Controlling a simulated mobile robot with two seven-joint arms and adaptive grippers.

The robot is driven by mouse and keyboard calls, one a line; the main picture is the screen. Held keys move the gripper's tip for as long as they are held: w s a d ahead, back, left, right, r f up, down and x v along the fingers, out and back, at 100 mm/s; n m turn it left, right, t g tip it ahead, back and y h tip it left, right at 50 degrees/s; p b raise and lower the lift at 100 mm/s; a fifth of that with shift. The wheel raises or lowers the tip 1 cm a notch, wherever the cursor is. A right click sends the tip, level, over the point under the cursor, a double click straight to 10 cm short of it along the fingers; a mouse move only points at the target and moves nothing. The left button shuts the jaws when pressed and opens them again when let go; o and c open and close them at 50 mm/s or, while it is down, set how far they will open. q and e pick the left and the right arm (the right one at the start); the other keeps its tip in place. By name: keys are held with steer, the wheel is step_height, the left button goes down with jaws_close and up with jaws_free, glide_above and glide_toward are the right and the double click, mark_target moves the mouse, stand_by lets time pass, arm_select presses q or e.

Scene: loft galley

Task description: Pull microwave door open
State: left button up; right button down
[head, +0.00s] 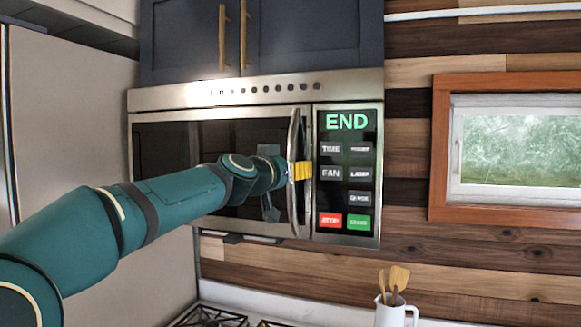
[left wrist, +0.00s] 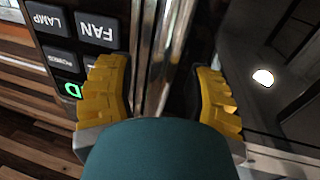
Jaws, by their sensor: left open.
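The microwave (head: 220,97) is mounted under dark blue cabinets, and its dark glass door (head: 160,150) looks closed. A vertical metal handle (head: 294,212) runs along the door's right edge. My left gripper (head: 300,171) is at the middle of the handle, with a yellow finger on its right side. In the left wrist view, the yellow fingers of the left gripper (left wrist: 160,95) are open, one on each side of the shiny handle (left wrist: 158,50). Gaps show between fingers and handle. My right gripper is not in view.
The control panel (head: 347,125) reading END is just right of the handle. Below are a stove (head: 208,316) and a white jug (head: 391,316) with wooden utensils. A fridge-like grey panel (head: 75,150) stands at the left. A window (head: 515,150) is at the right.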

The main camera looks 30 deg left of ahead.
arm_select(q)
jaws_close()
